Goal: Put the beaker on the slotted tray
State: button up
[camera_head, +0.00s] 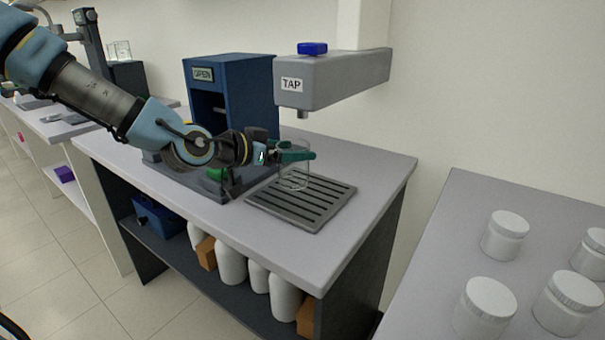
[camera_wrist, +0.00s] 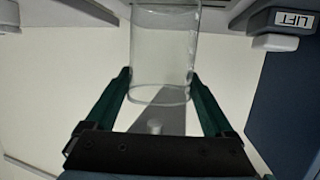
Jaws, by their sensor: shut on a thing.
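The clear glass beaker (camera_head: 295,177) is upright between the green fingers of my gripper (camera_head: 297,155), which is shut on it. In the wrist view the beaker (camera_wrist: 165,45) stands between the two fingertips (camera_wrist: 159,78), one against each side. The grey slotted tray (camera_head: 305,211) lies on the bench under the tap. In the head view the beaker's base overlaps the back part of the tray; I cannot tell whether it touches it. My fingers hide part of the beaker's upper side.
The grey tap arm (camera_head: 330,78) with a blue knob overhangs the tray close behind the beaker. A dark blue machine (camera_head: 232,95) stands to the left, beside my wrist. White jars (camera_head: 505,236) stand on the right-hand table. The bench front is clear.

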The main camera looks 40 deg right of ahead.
aim_at(305, 147)
jog(key=d, duration=0.3)
jog(key=shift+b, duration=0.3)
notch_tip(305, 147, down, 4)
jog(key=b, duration=0.3)
jog(key=shift+d+r, duration=0.1)
jog(key=shift+r, duration=0.15)
jog(key=o, duration=1.3)
